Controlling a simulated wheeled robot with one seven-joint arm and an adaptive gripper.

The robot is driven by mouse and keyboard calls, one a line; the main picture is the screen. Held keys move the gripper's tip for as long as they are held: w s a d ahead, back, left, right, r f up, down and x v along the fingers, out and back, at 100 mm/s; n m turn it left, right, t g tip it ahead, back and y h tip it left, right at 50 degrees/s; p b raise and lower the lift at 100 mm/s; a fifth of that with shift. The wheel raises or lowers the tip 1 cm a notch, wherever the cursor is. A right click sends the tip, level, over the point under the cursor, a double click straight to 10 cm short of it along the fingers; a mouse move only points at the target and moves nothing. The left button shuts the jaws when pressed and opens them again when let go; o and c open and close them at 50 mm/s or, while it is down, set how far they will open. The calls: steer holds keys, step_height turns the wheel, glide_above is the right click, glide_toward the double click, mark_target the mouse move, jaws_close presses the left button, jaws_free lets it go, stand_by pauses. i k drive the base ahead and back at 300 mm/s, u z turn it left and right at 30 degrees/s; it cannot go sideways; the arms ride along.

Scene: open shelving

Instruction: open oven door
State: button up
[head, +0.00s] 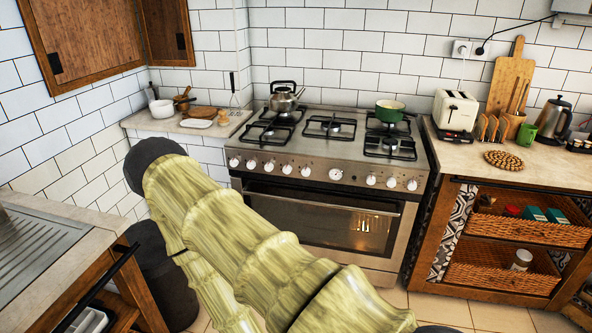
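The steel oven (268,168) stands against the tiled back wall. Its door (385,248) has a dark glass window and looks shut. The door's long horizontal handle (350,206) runs along its top edge, below the row of knobs. My arm, pale green and segmented, crosses the lower middle of the head view and hides the lower left part of the oven door. My gripper cannot be made out in this view.
A kettle (284,100) and a green pot (390,110) stand on the hob. A counter with open wicker baskets (522,228) is at the right. A sink counter (40,250) is at the left. Tiled floor (440,310) shows in front of the oven.

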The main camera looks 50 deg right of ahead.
mark_target(370, 231)
steer(key=z, duration=0.4)
steer(key=i, duration=0.95)
steer(key=z, duration=0.65)
